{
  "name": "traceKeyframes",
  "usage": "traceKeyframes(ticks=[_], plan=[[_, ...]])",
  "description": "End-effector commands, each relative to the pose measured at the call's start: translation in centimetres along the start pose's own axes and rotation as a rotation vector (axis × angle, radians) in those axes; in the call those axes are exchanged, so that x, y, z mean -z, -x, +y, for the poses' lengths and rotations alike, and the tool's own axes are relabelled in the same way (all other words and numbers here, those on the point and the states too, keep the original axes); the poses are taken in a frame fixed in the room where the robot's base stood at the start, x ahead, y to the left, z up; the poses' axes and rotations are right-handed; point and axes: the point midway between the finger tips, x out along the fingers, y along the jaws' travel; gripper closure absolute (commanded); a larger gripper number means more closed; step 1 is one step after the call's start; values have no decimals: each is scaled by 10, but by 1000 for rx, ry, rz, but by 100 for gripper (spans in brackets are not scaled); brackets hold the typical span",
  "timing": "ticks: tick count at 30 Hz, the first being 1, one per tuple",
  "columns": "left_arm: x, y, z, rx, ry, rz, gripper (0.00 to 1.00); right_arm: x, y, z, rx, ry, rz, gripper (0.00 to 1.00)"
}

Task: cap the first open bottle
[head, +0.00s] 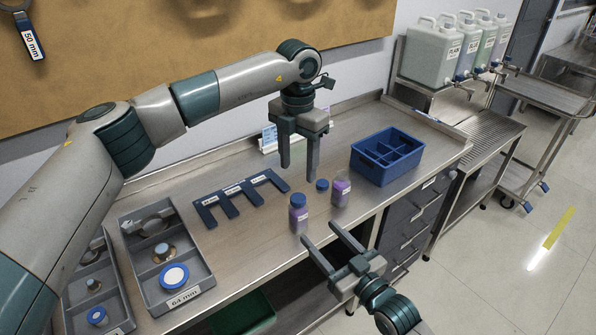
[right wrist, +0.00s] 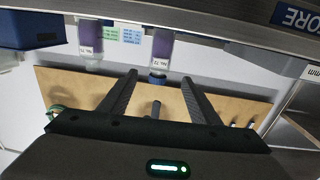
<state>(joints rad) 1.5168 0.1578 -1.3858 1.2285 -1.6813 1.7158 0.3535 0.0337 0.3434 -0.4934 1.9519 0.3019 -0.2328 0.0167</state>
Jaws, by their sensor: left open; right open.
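A purple bottle (head: 298,217) with a blue cap on it stands near the front of the steel bench. A second purple bottle (head: 341,192) with a clear, uncapped top stands to its right and a little farther back. A loose blue cap (head: 322,185) lies on the bench between and behind them. My left gripper (head: 298,172) points down, open and empty, above the bench behind the bottles. My right gripper (head: 321,235) is open and empty in front of the capped bottle. The right wrist view, upside down, shows the capped bottle (right wrist: 161,48) and the open bottle (right wrist: 91,40).
A blue divided crate (head: 370,173) stands right of the bottles. A dark slotted plate (head: 212,215) lies to their left. Grey trays (head: 203,303) with ring and knob parts sit at the bench's left end. A small card stand (head: 268,146) is at the back. Bench between plate and bottles is bare.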

Motion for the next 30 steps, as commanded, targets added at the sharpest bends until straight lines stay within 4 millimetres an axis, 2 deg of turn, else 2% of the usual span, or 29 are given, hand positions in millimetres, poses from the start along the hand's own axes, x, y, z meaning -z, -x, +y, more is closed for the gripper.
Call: traceKeyframes(ticks=[1,6,12,30], plan=[[0,-5,0,0,0,0,47,-3,12,0,0,1,-1,43],[0,-10,0,0,0,0,47,-2,38,0,0,0,-1,43],[0,-13,0,0,0,0,47,-1,54,0,-1,0,0,43],[0,-13,0,0,0,0,47,0,56,0,-1,0,0,43]])
